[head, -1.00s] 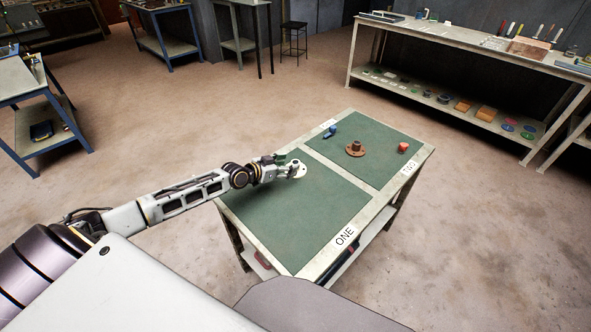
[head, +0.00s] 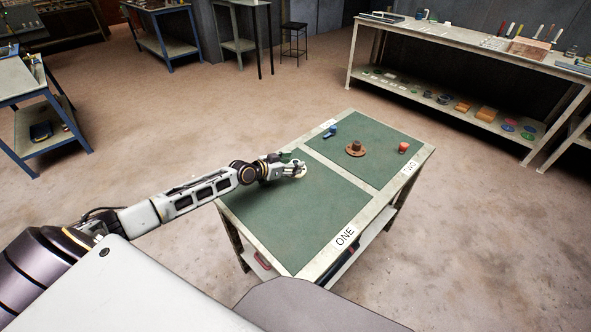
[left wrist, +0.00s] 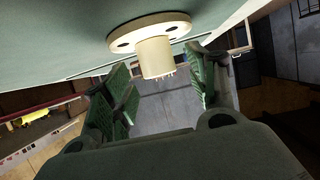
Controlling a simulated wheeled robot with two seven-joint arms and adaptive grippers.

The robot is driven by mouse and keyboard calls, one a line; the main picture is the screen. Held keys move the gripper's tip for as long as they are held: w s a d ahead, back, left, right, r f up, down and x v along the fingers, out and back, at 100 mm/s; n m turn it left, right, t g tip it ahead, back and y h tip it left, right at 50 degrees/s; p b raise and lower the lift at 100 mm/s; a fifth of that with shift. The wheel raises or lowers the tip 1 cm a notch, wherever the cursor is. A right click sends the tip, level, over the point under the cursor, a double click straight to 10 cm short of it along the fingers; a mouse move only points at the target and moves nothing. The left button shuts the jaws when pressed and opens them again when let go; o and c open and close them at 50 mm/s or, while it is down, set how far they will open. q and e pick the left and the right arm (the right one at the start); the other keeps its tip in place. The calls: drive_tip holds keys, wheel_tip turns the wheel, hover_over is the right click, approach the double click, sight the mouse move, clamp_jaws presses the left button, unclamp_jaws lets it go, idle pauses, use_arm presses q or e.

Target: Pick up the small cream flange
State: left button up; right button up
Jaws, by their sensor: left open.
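The small cream flange (head: 299,170) lies on the green mat of the section marked ONE, near its far edge. In the left wrist view the cream flange (left wrist: 150,40) shows a round plate with bolt holes and a short hub pointing up from the mat. My left gripper (head: 290,170) is at the flange, coming in low from the left. In the left wrist view the left gripper (left wrist: 160,88) has its green-padded fingers apart, one on each side of the hub, with visible gaps to it. My right gripper is not in view.
The table (head: 318,270) also has a section marked TWO, holding a brown flange (head: 356,149), a blue part (head: 330,132) and a red part (head: 403,147). The front of section ONE is bare. A long workbench (head: 470,120) stands at the back right.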

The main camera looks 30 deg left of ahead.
use_arm(q)
drive_tip(key=shift+x, duration=1.15)
clamp_jaws()
